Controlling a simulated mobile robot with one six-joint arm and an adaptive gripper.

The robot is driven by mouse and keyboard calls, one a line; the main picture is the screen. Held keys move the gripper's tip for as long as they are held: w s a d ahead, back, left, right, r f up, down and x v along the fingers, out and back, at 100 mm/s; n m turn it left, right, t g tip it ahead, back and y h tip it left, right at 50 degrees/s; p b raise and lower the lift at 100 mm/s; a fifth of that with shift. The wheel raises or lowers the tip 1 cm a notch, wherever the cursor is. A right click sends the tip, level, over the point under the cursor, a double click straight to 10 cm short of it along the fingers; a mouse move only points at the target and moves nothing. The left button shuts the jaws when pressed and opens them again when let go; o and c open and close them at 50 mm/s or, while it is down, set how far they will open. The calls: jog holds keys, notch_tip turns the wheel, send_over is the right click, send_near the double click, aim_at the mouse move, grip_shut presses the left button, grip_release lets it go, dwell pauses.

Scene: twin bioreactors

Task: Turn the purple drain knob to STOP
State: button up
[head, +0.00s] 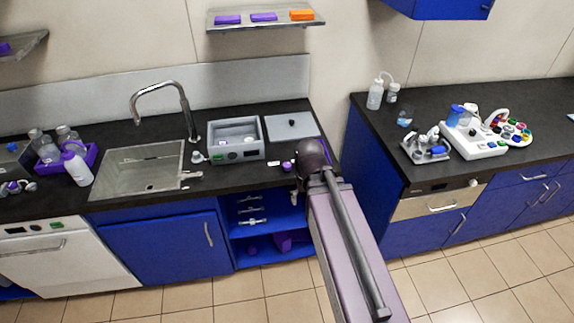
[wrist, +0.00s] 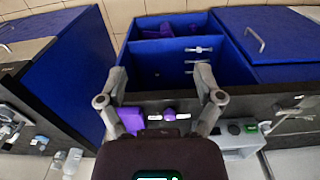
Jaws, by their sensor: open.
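In the head view a small purple knob (head: 285,190) shows at the counter's front edge, just left of my arm's dark end. I take it to be the drain knob; no STOP mark can be read. My gripper (wrist: 160,73) is open, its two grey fingers spread on either side of the knob in the wrist view, with nothing between the tips. I cannot tell its distance to the knob. My arm hides part of the counter.
A grey bath unit (head: 236,141) with a green display and a flat grey lid (head: 291,126) stand behind the knob. An open blue shelf (head: 262,238) lies below. The sink (head: 138,168) is left; a second counter (head: 440,174) with instruments is right.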

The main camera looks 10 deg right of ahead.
aim_at(287, 165)
jog(key=w+r+m+p, duration=0.1)
jog(key=w+m, duration=1.4)
jog(key=w, duration=1.2)
jog(key=shift+w+a+r+p, duration=0.25)
jog(key=shift+w+p, duration=0.05)
jog(key=shift+w, duration=0.1)
jog(key=shift+f, duration=0.15)
notch_tip(287, 165, down, 14)
jog(key=b, duration=1.3)
jog(key=shift+r+b, duration=0.25)
jog(key=shift+b, duration=0.15)
jog(key=c, duration=1.2)
